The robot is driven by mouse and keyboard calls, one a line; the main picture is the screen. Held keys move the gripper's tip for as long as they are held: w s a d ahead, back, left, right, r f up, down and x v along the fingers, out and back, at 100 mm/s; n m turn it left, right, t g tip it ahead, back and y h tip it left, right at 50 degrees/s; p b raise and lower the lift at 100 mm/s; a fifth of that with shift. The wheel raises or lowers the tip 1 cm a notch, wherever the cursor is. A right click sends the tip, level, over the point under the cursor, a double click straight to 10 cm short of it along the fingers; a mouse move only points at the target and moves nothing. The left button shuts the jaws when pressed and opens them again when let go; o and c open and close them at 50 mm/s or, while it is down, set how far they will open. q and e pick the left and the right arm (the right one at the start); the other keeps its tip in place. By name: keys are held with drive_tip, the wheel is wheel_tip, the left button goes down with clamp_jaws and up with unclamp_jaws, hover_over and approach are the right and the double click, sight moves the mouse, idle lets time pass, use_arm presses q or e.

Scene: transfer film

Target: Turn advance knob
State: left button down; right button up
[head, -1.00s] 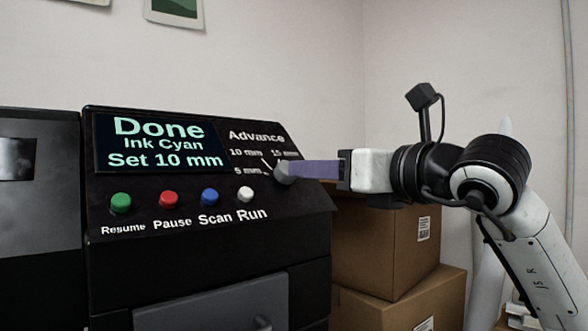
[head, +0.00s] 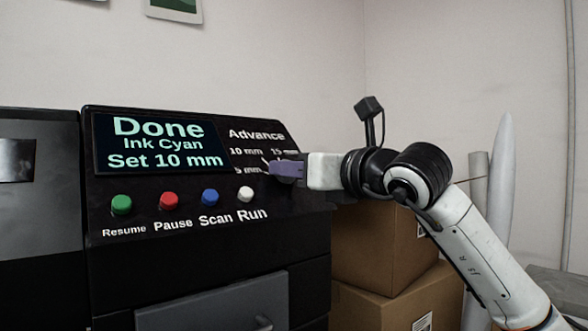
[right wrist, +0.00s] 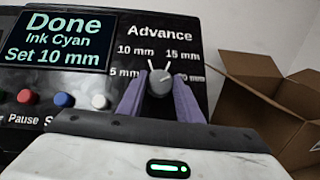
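The grey advance knob (right wrist: 160,82) sits on the black panel among marks for 5, 10, 15 and a partly covered 20 mm. A white line at its upper left points towards 10 mm. My right gripper (right wrist: 158,88) has its two purple fingers on either side of the knob, with a small gap showing at each side. In the head view my right gripper (head: 285,168) reaches in from the right and covers most of the knob. The display (head: 158,143) reads "Done, Ink Cyan, Set 10 mm". My left gripper is not in view.
Green (head: 121,204), red (head: 169,200), blue (head: 210,196) and white (head: 245,194) buttons line the panel below the display. Cardboard boxes (head: 375,245) stand right of the machine, below my right arm. An open box (right wrist: 250,90) shows in the wrist view.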

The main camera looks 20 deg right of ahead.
drive_tip(key=shift+c, duration=0.9)
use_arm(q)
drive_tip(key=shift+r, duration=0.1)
